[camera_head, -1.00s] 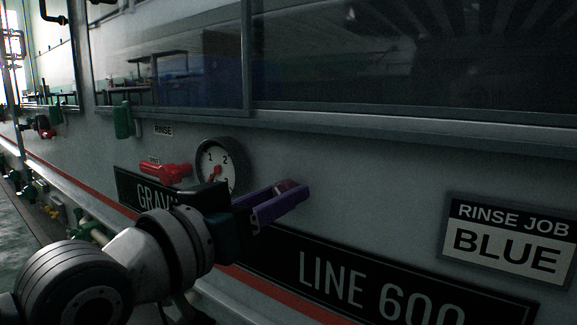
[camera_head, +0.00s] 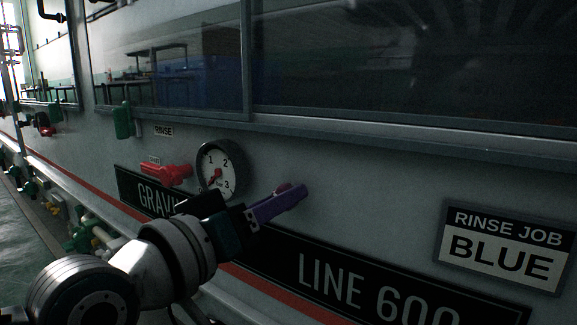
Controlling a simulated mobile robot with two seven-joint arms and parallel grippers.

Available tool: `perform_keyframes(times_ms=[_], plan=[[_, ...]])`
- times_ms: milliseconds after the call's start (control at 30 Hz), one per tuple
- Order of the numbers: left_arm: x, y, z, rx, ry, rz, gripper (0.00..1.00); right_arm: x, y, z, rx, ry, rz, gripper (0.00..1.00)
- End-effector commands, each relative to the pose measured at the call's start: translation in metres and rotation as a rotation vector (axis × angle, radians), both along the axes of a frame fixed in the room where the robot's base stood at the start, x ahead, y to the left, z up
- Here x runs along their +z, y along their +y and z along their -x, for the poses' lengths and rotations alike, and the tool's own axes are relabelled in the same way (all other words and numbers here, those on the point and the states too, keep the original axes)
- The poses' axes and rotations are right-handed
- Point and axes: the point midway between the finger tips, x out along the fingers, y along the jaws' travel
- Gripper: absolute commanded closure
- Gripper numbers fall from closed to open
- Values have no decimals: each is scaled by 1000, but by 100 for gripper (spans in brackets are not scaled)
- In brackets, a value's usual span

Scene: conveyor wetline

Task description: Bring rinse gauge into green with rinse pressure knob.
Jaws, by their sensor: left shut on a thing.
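The round rinse gauge (camera_head: 217,171) is on the grey machine wall, with a white face, black rim and numbers 1, 2 and 3. Its red needle points to the lower left; I cannot make out a green band. My left gripper (camera_head: 284,200) has purple fingers and reaches the wall right of and below the gauge. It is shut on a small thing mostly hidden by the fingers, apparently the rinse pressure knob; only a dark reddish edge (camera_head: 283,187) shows. My right gripper is not in view.
A green handle (camera_head: 122,121) hangs further left. A sign (camera_head: 505,248) reads RINSE JOB BLUE. The wall between gripper and sign is clear.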

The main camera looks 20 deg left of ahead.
Motion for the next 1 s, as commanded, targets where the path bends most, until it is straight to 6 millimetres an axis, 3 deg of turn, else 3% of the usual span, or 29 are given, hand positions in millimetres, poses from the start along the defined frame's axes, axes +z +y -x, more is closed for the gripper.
perform_keyframes(times_ms=[267, 567, 1000], plan=[[1, 0, 0, 0, 4, 16, 98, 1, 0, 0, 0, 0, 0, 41], [1, 0, 0, -1, 52, 146, 98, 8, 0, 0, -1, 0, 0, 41], [0, 0, 0, 0, 50, 141, 98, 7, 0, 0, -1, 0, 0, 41]])
